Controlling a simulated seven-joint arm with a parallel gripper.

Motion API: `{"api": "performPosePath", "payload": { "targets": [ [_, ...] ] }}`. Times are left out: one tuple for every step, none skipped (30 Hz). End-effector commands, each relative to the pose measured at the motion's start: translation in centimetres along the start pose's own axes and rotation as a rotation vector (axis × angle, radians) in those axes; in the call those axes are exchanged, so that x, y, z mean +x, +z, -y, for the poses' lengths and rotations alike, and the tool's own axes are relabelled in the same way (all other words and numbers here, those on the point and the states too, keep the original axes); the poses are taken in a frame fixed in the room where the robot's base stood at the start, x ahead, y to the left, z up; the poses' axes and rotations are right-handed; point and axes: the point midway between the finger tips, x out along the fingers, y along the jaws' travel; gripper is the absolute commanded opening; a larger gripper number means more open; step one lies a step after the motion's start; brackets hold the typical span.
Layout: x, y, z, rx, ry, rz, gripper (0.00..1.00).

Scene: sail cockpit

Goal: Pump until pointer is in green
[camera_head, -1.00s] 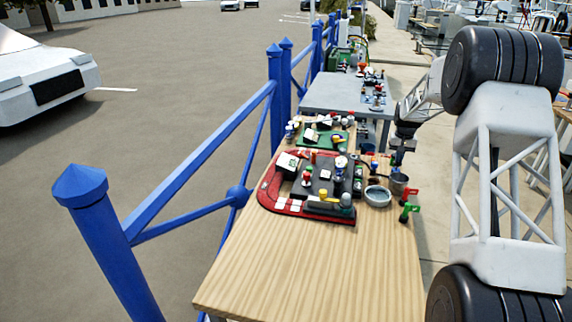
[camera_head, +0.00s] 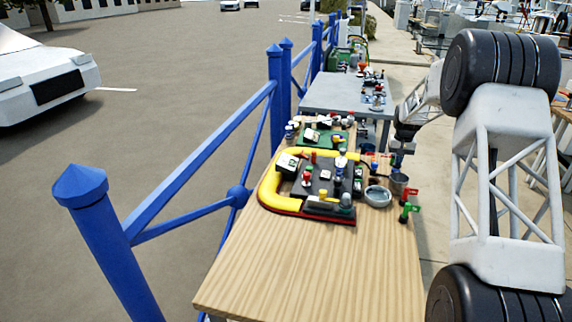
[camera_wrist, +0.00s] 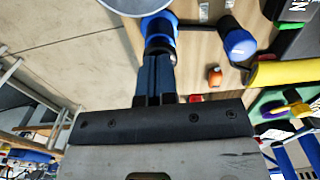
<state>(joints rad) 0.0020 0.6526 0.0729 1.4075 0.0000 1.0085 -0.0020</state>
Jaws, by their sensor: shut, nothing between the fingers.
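A small board with a yellow curved tube (camera_head: 270,188) along its edge lies on the wooden table in the head view. The tube also shows in the wrist view (camera_wrist: 285,72). Dark equipment (camera_head: 323,178) with small knobs and fittings sits inside its curve. A blue knob (camera_wrist: 238,42) on a dark rod is right of my gripper (camera_wrist: 160,28) in the wrist view. My gripper is shut, its fingers together with nothing between them, apart from that knob. In the head view my gripper is near the board's far right side, too small to make out. I cannot read any pointer or green zone.
Red and green clamps (camera_head: 409,204) are on the table's right edge. The near wooden tabletop (camera_head: 310,265) is clear. A blue railing (camera_head: 200,155) runs along the left.

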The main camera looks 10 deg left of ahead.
Motion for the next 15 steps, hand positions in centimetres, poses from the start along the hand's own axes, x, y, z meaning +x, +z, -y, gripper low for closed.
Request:
{"api": "performPosePath", "payload": {
  "targets": [
    [-0.2, 0.0, 0.0, 0.000, 0.000, 0.001, 0.00],
    [-0.3, 0.0, 0.0, 0.000, 0.000, 0.001, 0.00],
    [-0.5, 0.0, 0.0, 0.000, 0.000, 0.001, 0.00],
    [-0.7, 0.0, 0.0, 0.000, 0.000, 0.001, 0.00],
    [-0.8, 0.0, 0.0, 0.000, 0.000, 0.001, 0.00],
    [-1.0, 0.0, 0.0, 0.000, 0.000, 0.000, 0.00],
    [-1.2, 0.0, 0.0, 0.000, 0.000, 0.000, 0.00],
    [-1.3, 0.0, 0.0, 0.000, 0.000, 0.000, 0.00],
    [-1.5, 0.0, 0.0, 0.000, 0.000, 0.000, 0.00],
    [-1.6, 0.0, 0.0, 0.000, 0.000, 0.000, 0.00],
    [-1.7, 0.0, 0.0, 0.000, 0.000, 0.000, 0.00],
    [-1.8, 0.0, 0.0, 0.000, 0.000, 0.000, 0.00],
    [-1.8, 0.0, 0.0, 0.000, 0.000, 0.000, 0.00],
    [-1.9, 0.0, 0.0, 0.000, 0.000, 0.000, 0.00],
    [-1.9, 0.0, 0.0, 0.000, 0.000, 0.000, 0.00]
  ]
}}
